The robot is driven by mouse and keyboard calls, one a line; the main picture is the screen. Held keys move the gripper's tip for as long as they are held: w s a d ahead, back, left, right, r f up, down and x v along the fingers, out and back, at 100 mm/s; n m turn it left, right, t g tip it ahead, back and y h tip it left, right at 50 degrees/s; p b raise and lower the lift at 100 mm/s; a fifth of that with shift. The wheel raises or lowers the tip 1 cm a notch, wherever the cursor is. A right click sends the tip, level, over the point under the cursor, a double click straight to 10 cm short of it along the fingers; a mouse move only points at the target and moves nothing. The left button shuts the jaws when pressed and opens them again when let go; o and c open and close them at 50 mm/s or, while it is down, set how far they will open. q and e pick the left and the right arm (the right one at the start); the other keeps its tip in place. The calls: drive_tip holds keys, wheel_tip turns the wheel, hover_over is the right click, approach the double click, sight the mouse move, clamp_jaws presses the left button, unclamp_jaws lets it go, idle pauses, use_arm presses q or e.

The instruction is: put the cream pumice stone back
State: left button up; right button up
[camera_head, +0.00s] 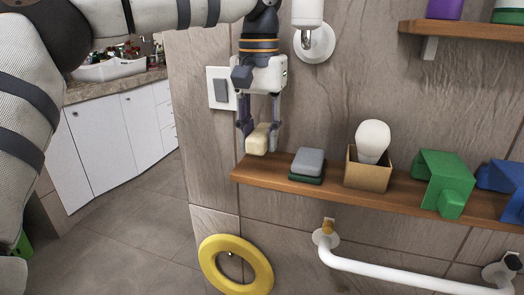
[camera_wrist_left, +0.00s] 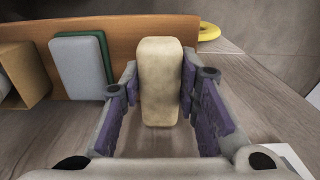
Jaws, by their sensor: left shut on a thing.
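The cream pumice stone (camera_head: 259,139) is a small pale block with rounded edges. My left gripper (camera_head: 260,132) points down and is shut on it, at the left end of the wooden shelf (camera_head: 330,188). I cannot tell whether the stone touches the shelf. In the left wrist view the stone (camera_wrist_left: 160,82) sits between the two purple-padded fingers (camera_wrist_left: 160,100). My right gripper is not in view.
Right of the stone, a grey block (camera_head: 309,160) lies on a green base. A cardboard box (camera_head: 369,175) with a white bulb (camera_head: 373,138), a green piece (camera_head: 444,180) and a blue piece (camera_head: 498,178) follow. A yellow ring (camera_head: 262,266) and white rail (camera_head: 400,279) are below.

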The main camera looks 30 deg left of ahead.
sight(260, 131)
use_arm(q)
wheel_tip(260, 131, down, 3)
drive_tip(key=shift+w+f, duration=0.1)
drive_tip(key=shift+f, duration=0.05)
drive_tip(key=shift+f, duration=0.15)
drive_tip(key=o, duration=1.1)
wheel_tip(260, 131, up, 12)
drive_tip(key=shift+r, duration=0.15)
